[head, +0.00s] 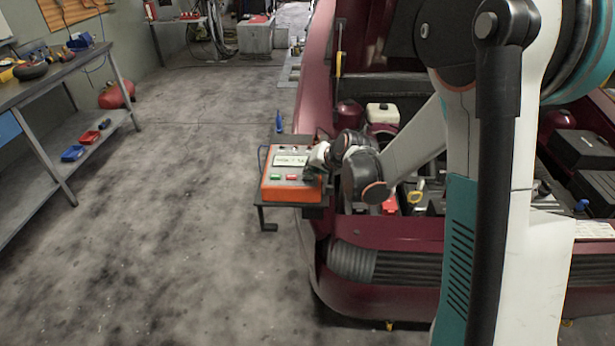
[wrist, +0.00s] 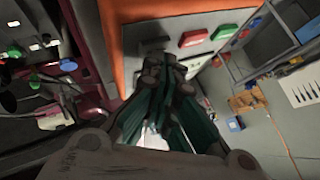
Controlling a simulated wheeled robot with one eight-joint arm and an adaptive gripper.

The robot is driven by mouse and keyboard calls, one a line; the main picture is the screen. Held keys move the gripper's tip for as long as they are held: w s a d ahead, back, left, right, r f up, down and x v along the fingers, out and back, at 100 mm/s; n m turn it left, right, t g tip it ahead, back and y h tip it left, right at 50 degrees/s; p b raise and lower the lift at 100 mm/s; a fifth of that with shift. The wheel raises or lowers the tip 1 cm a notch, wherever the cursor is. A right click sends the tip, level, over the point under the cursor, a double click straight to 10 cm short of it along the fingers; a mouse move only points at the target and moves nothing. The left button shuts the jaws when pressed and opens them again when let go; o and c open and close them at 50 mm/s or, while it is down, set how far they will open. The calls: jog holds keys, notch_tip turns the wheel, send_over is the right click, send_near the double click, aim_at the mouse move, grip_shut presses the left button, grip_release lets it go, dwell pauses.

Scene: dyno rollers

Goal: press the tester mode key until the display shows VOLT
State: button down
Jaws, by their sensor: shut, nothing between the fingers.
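The orange tester (head: 292,174) sits on a small dark stand beside the maroon car. Its pale display (head: 291,160) is lit, but the text is too small to read surely. A green key (head: 275,177) and a red key (head: 292,177) show on its front. In the wrist view the tester's grey face (wrist: 190,22) fills the top, with a red key (wrist: 193,38) and a green key (wrist: 224,31). My gripper (wrist: 168,62) is shut and empty, its tips over the tester's face beside the red key. They hide what lies under them; I cannot tell whether they touch it.
The maroon car (head: 385,262) with its open engine bay stands right of and behind the tester. A workbench (head: 50,78) with trays lines the left wall. A blue pointed object (head: 279,122) stands behind the tester. The floor at left is clear.

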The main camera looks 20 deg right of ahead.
jog(key=shift+r+p, duration=0.3)
jog(key=shift+r, duration=0.35)
jog(key=shift+r+p, duration=1.6)
jog(key=shift+r, duration=0.9)
jog(key=s+a+r+n+g+h+b, duration=0.1)
jog(key=s+r, duration=0.4)
jog(key=s, duration=0.3)
jog(key=s+a+r+n+b, duration=0.15)
jog(key=s+r, duration=0.25)
jog(key=s, duration=0.5)
jog(key=s+d+f+n+h+b, duration=0.1)
jog(key=s+n, duration=0.2)
jog(key=s, duration=1.4)
jog(key=shift+d+f+g+h, duration=0.2)
jog(key=shift+d+g+h, duration=0.1)
jog(key=shift+h, duration=0.1)
